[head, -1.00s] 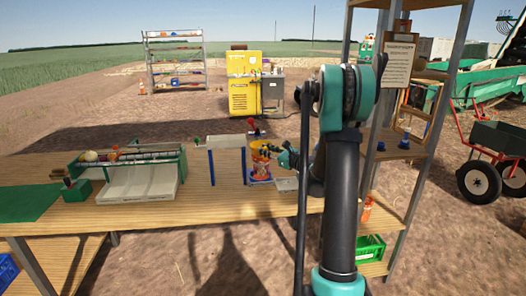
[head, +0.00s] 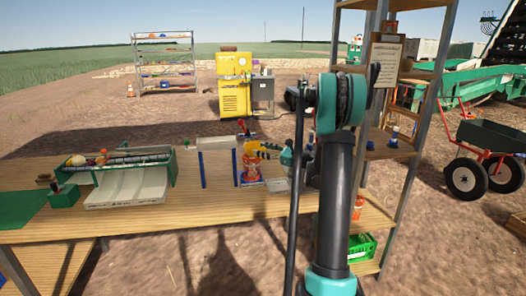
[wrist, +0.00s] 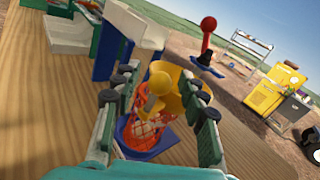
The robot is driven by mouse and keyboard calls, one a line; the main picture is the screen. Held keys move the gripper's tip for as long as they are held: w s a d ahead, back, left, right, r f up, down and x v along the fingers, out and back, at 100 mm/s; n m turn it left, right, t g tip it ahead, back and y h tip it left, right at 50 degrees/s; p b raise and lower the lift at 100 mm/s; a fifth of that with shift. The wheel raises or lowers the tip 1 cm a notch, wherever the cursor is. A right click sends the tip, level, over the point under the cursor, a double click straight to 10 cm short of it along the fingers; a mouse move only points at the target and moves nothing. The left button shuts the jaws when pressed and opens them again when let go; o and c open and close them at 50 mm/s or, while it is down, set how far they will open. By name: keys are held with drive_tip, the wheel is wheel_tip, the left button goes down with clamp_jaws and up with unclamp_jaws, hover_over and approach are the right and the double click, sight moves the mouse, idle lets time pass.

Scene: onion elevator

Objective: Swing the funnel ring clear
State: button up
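The yellow funnel ring (head: 252,146) stands above an orange net bag (head: 250,170) on the table, with a yellow arm reaching right towards my gripper (head: 287,158). In the wrist view the ring (wrist: 187,100) is ahead of my gripper (wrist: 158,105), and a yellow knob (wrist: 160,83) shows between the fingers. The fingers are apart, with visible gaps on both sides of the yellow part. The net bag (wrist: 150,128) hangs below, over a blue base (wrist: 135,142). Contact between fingers and ring cannot be made out.
A red-knobbed lever (wrist: 207,28) stands beyond the ring. A white trough on blue posts (head: 203,168) is left of it, then a green-framed sorting tray (head: 130,190). A wooden shelf (head: 405,150) rises to the right. The front of the table is clear.

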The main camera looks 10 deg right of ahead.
drive_tip(key=v, duration=1.2)
